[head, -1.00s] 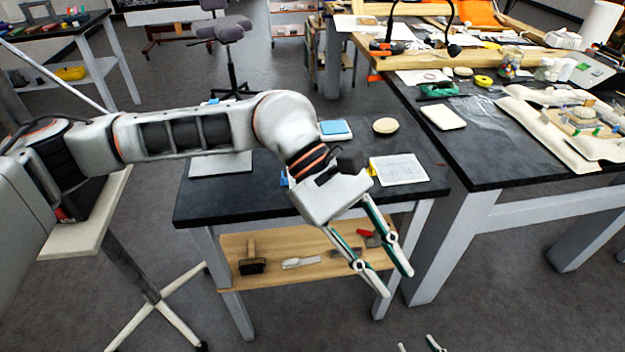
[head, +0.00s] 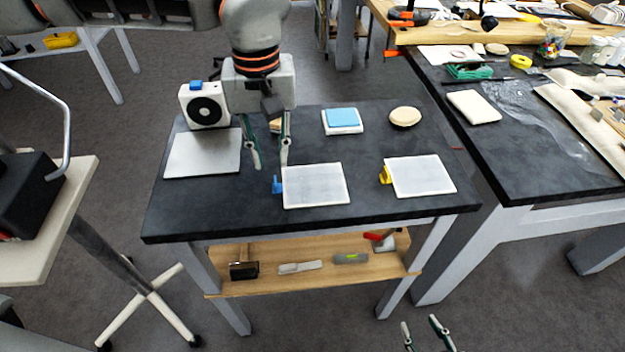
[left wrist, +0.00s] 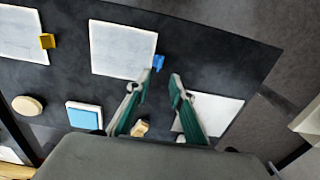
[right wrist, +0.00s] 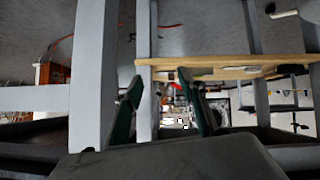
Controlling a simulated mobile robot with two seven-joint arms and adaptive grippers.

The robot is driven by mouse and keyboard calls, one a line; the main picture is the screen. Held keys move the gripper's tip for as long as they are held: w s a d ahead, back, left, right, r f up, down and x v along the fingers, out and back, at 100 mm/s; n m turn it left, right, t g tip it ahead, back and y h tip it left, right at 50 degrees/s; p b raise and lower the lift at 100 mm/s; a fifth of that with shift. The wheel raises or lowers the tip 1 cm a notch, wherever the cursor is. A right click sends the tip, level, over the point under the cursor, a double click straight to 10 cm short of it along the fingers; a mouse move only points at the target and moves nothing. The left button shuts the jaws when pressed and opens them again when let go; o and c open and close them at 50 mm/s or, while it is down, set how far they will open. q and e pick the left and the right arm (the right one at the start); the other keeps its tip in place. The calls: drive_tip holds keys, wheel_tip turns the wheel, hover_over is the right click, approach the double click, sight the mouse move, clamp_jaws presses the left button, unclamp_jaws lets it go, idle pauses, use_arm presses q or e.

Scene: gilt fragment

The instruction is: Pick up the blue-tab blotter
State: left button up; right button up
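The blue-tab blotter is a pale sheet (head: 316,187) lying flat on the dark table, with a blue tab (head: 278,185) at its left edge. It also shows in the left wrist view (left wrist: 122,48), where its blue tab (left wrist: 158,63) is just beyond the fingertips. My left gripper (head: 268,165) is open and empty above the table, close to the left of the blue tab. A similar blotter (head: 421,175) with a yellow tab (head: 385,175) lies to the right. My right gripper (head: 425,332) is open and empty, low at the bottom of the head view, away from the table top.
On the table are a grey plate (head: 203,154), a white device with a black disc (head: 205,108), a blue-topped pad (head: 342,121) and a round wooden piece (head: 405,116). The shelf below (head: 315,280) holds several tools. A cluttered bench (head: 520,150) stands to the right.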

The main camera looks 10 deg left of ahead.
sight(275, 180)
use_arm(q)
drive_tip(key=shift+s+f, duration=0.1)
drive_tip(key=shift+f, duration=0.25)
drive_tip(key=f, duration=0.4)
drive_tip(key=shift+s+d+f+b, duration=0.15)
drive_tip(key=shift+s+d+b, duration=0.1)
drive_tip(key=shift+b, duration=0.05)
drive_tip(key=shift+w+f, duration=0.1)
drive_tip(key=c, duration=0.6)
clamp_jaws()
use_arm(e)
drive_tip(key=shift+w, duration=0.45)
drive_tip(key=shift+d, duration=0.1)
